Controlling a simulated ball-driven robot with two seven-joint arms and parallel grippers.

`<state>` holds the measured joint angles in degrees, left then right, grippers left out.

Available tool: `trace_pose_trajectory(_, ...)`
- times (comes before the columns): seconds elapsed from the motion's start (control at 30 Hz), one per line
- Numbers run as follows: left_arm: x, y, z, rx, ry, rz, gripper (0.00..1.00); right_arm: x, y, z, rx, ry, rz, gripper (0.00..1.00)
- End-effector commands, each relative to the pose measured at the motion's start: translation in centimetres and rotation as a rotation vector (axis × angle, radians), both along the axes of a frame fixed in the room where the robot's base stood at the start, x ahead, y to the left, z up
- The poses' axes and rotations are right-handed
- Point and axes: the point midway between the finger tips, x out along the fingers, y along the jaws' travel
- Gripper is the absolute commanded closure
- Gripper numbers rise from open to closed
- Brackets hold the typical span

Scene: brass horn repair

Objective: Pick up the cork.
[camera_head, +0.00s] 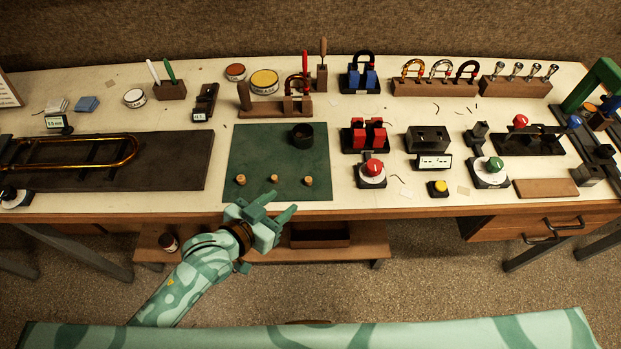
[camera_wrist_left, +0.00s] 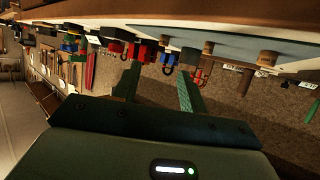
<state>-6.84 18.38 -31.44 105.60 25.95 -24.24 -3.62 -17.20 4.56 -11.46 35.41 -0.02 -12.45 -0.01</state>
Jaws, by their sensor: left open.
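Three small tan corks stand in a row along the front of the green mat (camera_head: 262,150): a left cork (camera_head: 240,180), a middle cork (camera_head: 274,179) and a right cork (camera_head: 308,181). My left gripper (camera_head: 282,203) is open and empty at the bench's front edge, just in front of the middle and right corks. In the left wrist view the two fingers (camera_wrist_left: 158,75) are spread apart with nothing between them. Cork-like tan pieces (camera_wrist_left: 268,58) show there on the mat, beyond and beside the fingers. My right gripper is not in view.
A dark round cup (camera_head: 301,135) stands at the back right of the mat. A dark board with a brass slide (camera_head: 85,152) lies to the left. A red-knobbed device (camera_head: 373,171) and a yellow button (camera_head: 438,188) stand to the right. The middle of the mat is clear.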

Motion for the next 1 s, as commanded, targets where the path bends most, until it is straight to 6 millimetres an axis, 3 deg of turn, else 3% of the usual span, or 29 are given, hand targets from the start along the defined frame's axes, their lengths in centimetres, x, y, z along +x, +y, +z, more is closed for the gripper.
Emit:
trace_pose_trajectory(0.2,3.5,-2.7,-2.0,-0.001,-0.001,0.000,0.58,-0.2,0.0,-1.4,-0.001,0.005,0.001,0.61)
trace_pose_trajectory(0.43,5.1,-3.7,-2.6,0.001,-0.001,-0.001,0.58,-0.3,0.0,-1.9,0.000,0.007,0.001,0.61)
trace_pose_trajectory(0.7,8.3,-5.6,-4.3,0.001,-0.001,0.001,0.58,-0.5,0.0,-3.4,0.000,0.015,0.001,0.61)
trace_pose_trajectory(0.97,8.6,-5.9,-4.3,0.003,-0.001,0.000,0.58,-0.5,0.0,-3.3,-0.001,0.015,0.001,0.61)
trace_pose_trajectory(1.0,8.6,-5.9,-4.3,0.003,-0.001,0.000,0.63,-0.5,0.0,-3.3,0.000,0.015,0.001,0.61)
